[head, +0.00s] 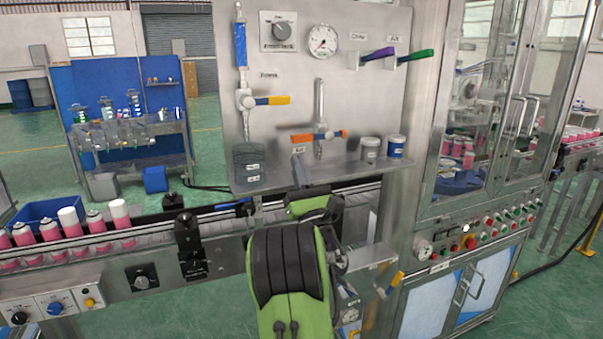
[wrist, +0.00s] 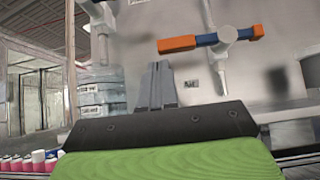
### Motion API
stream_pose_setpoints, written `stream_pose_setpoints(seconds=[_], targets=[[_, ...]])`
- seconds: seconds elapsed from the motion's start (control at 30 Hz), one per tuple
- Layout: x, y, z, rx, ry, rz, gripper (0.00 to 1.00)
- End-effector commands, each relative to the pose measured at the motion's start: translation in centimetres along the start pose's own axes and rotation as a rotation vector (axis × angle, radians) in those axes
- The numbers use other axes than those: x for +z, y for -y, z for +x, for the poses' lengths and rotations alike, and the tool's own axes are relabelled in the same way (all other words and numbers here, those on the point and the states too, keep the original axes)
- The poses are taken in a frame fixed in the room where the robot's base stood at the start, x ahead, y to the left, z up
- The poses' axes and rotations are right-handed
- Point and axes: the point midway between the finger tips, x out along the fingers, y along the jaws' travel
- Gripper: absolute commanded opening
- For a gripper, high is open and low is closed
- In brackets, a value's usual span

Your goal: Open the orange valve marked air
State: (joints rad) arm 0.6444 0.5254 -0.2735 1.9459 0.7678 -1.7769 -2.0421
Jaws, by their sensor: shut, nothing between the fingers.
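The orange valve (head: 303,138) is on the steel panel, on a vertical white pipe, above a small label. Its handle lies roughly level, across the pipe. In the wrist view the handle (wrist: 177,44) is orange at its left end, blue along the middle, with a pale hub and a short orange end at the right. My gripper (wrist: 158,68) is shut and empty, fingers pointing up, below and slightly left of the handle's orange end and apart from it. In the head view my gripper (head: 298,160) shows in front of the shelf, just below the handle.
A yellow-handled valve (head: 270,101) is at upper left. Purple (head: 378,54) and green (head: 416,56) levers are at upper right. Pink cans (head: 96,222) stand on the conveyor at left.

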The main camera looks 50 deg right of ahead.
Motion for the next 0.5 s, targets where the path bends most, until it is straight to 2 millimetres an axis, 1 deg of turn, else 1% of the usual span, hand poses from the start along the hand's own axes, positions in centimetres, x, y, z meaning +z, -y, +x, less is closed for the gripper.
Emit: stream_pose_setpoints(seconds=[0.03, 0.13, 0.23, 0.5], targets=[[0.3, 0.0, 1.1, 0.001, -0.001, 0.0, 0.0], [0.2, 0.0, 2.0, -0.001, -0.001, 0.0, 0.0], [0.1, 0.0, 2.3, -0.001, -0.001, 0.001, 0.0], [-0.1, 0.0, 2.2, -0.001, -0.001, 0.002, 0.0]])
